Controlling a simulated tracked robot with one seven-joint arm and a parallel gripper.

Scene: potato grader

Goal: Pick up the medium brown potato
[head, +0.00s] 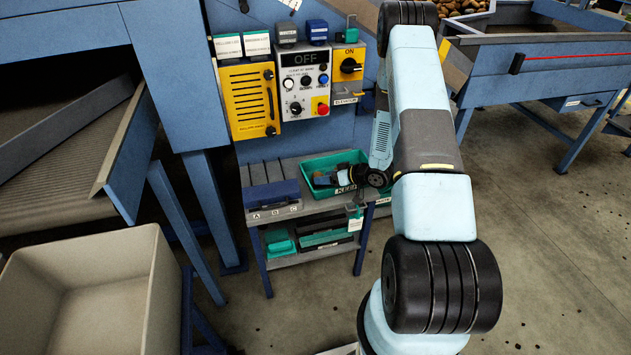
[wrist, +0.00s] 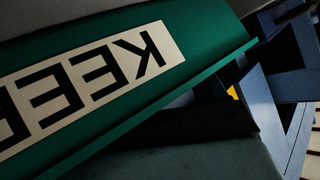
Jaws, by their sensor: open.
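I cannot make out the medium brown potato in either view. My gripper (head: 322,180) is small and dark in the head view, low over the green KEEP tray (head: 352,158) on the small bench. It is open, but its fingertips are hard to separate from the dark and orange shapes there. Whether anything lies between them is hidden. The wrist view is filled by the green tray wall (wrist: 205,38) with its cream KEEP label (wrist: 90,85), seen upside down and very close. No fingers show in the wrist view.
A grey bench (head: 325,204) carries a blue A-B-C rack (head: 272,195) left of the tray. A control panel reading OFF (head: 305,82) stands behind. A beige bin (head: 140,290) is at lower left. Many potatoes (head: 468,6) lie in a far hopper. Floor at right is mostly clear.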

